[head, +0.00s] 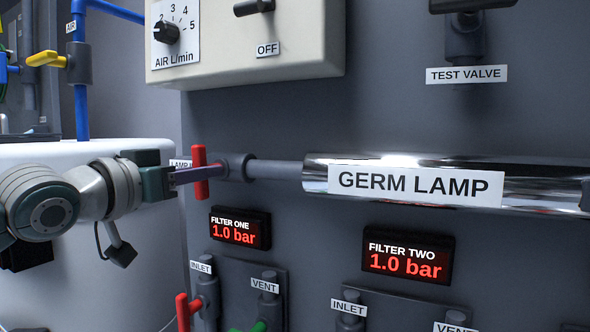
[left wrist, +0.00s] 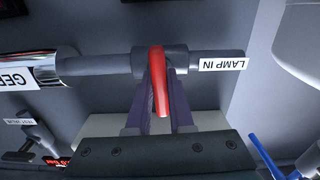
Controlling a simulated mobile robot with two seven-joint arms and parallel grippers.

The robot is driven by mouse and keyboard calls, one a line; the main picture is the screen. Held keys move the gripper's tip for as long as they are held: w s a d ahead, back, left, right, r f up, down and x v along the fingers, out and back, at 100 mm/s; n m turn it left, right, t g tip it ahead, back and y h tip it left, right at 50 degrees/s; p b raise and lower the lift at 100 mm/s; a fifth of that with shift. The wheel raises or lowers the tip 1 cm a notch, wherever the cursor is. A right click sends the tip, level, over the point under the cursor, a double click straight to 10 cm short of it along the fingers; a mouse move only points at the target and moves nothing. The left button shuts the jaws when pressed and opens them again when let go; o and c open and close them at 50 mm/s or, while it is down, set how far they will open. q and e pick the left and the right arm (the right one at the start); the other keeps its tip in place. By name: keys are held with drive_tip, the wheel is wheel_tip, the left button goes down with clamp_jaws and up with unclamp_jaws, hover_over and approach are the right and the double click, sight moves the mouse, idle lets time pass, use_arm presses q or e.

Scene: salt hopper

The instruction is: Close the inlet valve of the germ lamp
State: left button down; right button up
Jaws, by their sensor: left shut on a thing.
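The germ lamp (head: 520,184) is a shiny horizontal cylinder with a white label, joined at its left to a grey pipe. On that pipe, by a partly hidden "LAMP IN" label, sits the inlet valve (head: 236,166) with a red lever handle (head: 200,172). In the head view the lever stands near vertical, across the pipe. My left gripper (head: 192,175) reaches in from the left and is shut on the lever. In the left wrist view the gripper's purple fingers (left wrist: 161,92) lie on both sides of the red lever (left wrist: 159,70). My right gripper is not in view.
A beige control box (head: 310,45) juts out above the lamp. Two displays, filter one (head: 240,228) and filter two (head: 408,256), sit below it. A lower red handle (head: 183,312) stands by the filter one inlet. A white rounded body (head: 140,235) is behind my left arm.

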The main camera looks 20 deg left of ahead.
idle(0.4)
use_arm(q)
drive_tip(key=c, duration=0.8)
unclamp_jaws()
drive_tip(key=s+b, duration=0.2)
drive_tip(key=s, duration=0.8)
drive_tip(key=shift+a, duration=0.35)
drive_tip(key=shift+f, duration=0.1)
